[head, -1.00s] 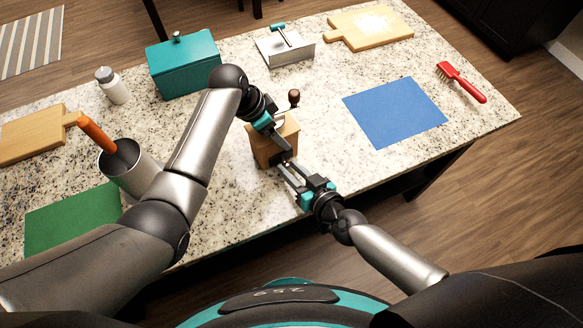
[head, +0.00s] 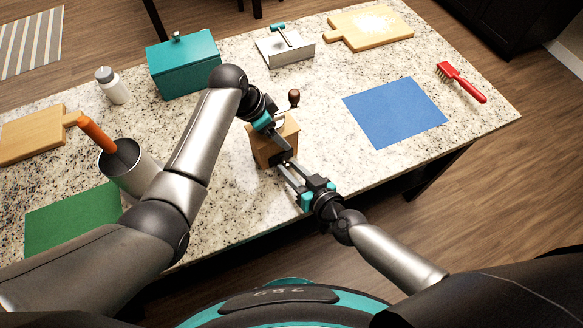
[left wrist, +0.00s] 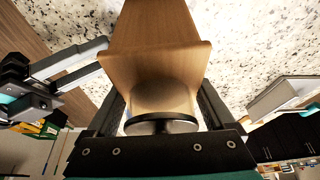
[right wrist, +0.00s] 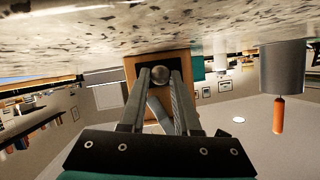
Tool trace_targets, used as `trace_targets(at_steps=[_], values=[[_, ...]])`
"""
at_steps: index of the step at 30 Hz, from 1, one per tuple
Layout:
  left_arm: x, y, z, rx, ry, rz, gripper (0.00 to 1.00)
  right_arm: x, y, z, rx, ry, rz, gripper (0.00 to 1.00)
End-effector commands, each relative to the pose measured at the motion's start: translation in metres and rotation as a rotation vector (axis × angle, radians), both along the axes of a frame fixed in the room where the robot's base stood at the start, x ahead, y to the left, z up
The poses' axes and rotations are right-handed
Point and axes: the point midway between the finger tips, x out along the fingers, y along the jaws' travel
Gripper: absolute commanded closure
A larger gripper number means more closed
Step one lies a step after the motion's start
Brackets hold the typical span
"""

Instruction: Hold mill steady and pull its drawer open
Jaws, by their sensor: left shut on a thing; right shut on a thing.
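The mill (head: 262,148) is a small wooden box with a crank and dark round knob (head: 294,97) on top, standing upright near the counter's front edge. My right gripper (head: 284,167) reaches the mill's front from the lower right. The drawer's edges are mostly hidden, so I cannot tell any gap.
A steel canister (head: 130,170) with an orange-handled tool and a green mat (head: 70,220) lie left. A teal box (head: 184,67) and a grey box (head: 286,50) stand behind. A blue mat (head: 395,112) lies right, with bare counter between it and the mill.

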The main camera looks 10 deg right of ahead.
Motion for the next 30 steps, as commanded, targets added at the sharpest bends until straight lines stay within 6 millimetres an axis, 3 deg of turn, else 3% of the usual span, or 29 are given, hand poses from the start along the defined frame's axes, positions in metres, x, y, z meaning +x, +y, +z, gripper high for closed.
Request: trace_targets(at_steps=[12,23,24,30], values=[[0.001,0.000,0.001,-0.001,-0.002,0.001,1.00,-0.051,-0.023,-0.001,-0.003,0.001,-0.001,1.00],[0.002,0.002,0.001,0.002,-0.006,0.005,1.00,-0.057,-0.024,-0.001,-0.003,0.003,0.000,1.00],[0.003,0.002,0.001,0.002,-0.007,0.005,1.00,-0.057,-0.024,-0.002,-0.002,0.004,0.000,0.66],[0.002,0.001,0.001,0.001,-0.005,0.003,1.00,-0.056,-0.024,-0.001,-0.001,0.002,0.000,0.43]])
